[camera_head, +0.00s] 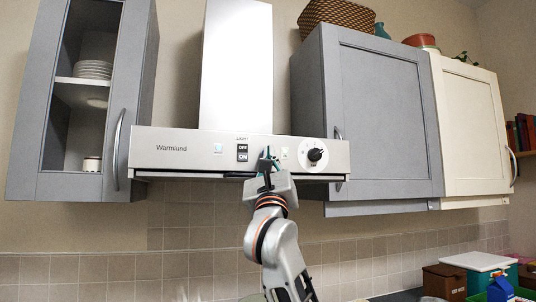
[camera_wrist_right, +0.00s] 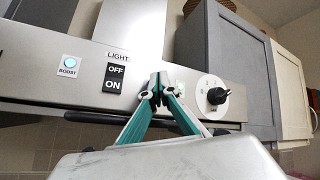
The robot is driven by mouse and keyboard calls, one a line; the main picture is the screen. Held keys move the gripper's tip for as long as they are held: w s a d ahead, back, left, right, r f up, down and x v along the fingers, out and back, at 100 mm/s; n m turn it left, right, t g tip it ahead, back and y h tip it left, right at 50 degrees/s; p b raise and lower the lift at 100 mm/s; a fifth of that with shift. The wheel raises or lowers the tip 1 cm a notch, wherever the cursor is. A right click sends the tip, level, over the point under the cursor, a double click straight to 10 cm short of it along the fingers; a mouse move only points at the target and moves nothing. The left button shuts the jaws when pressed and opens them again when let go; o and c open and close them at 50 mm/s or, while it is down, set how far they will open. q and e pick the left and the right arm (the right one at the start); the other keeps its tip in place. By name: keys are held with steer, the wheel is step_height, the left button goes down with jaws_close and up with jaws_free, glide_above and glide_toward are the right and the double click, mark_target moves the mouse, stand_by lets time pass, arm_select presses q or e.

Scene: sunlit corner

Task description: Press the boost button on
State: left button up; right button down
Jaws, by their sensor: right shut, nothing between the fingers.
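The boost button (camera_wrist_right: 69,60) is a small round pale-blue disc on a white plate marked BOOST, at the left of the hood's front panel in the wrist view. In the head view it is a small pale square (camera_head: 218,148) left of the OFF/ON light switch (camera_head: 242,152). My right gripper (camera_head: 267,156) is shut and empty, in front of the panel to the right of the light switch. Its fingertips (camera_wrist_right: 160,80) meet in the wrist view, right of and apart from the boost button. I cannot tell whether they touch the panel. My left gripper is not in view.
Right of my fingertips are another small pale button (camera_head: 285,153) and a black knob (camera_head: 315,155). The range hood (camera_head: 172,150) hangs between a glass-front cabinet (camera_head: 52,187) and a grey cabinet (camera_head: 385,120). Boxes (camera_head: 443,281) stand at lower right.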

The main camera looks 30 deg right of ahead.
steer(key=shift+s+a+p, duration=0.1)
steer(key=shift+s+p, duration=0.2)
steer(key=shift+s, duration=0.2)
steer(key=s+p, duration=0.1)
steer(key=s, duration=0.2)
steer(key=s+a+p, duration=0.1)
steer(key=s+p, duration=0.1)
steer(key=shift+s+a, duration=0.2)
steer(key=shift+s, duration=0.2)
stand_by(0.7)
